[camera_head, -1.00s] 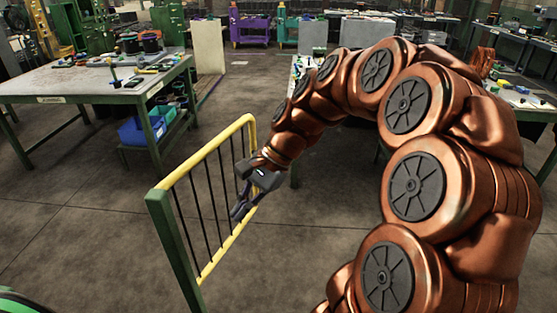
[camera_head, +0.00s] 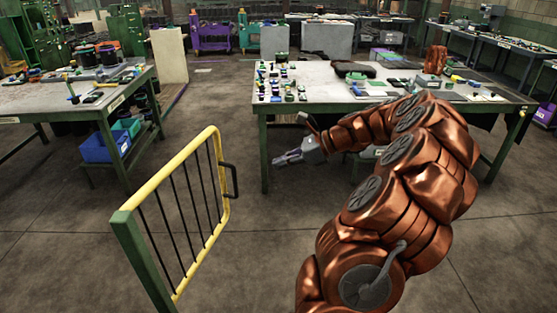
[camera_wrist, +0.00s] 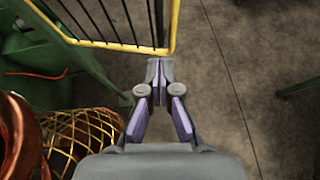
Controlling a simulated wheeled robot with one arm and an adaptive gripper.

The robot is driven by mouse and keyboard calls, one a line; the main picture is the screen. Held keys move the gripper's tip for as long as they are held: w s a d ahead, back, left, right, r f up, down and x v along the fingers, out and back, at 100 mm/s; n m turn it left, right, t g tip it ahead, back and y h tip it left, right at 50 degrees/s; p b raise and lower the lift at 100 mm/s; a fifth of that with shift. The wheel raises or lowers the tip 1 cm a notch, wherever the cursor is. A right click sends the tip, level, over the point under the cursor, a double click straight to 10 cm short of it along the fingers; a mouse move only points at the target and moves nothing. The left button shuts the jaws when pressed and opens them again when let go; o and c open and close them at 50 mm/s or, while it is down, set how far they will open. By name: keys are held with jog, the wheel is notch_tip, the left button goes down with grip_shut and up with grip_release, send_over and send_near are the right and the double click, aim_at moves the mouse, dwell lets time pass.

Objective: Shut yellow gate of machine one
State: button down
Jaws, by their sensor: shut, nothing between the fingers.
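The yellow gate (camera_head: 153,185) with dark bars stands hinged on a green post (camera_head: 141,262) at the lower left of the head view. A dark handle (camera_head: 234,181) sits on its free, far edge. My gripper (camera_head: 278,160) is shut and empty, to the right of the gate's free edge and apart from it. In the wrist view, my gripper (camera_wrist: 156,66) has its fingertips together near the gate's yellow corner (camera_wrist: 166,50); I cannot tell the gap in depth. The handle is not clear in the wrist view.
A long workbench (camera_head: 320,101) with small parts stands just behind my arm. Another bench (camera_head: 70,98) stands at the left, with blue bins (camera_head: 104,148) below. Bare floor (camera_head: 75,210) lies left of the gate. In the wrist view, a yellow mesh (camera_wrist: 85,138) is at the lower left.

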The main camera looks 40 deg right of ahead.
jog(key=r+p+x, duration=0.1)
jog(key=p+x, duration=0.2)
jog(key=x, duration=0.7)
jog(key=shift+w+a+r, duration=0.2)
jog(key=shift+w+a, duration=0.35)
jog(key=shift+w, duration=0.1)
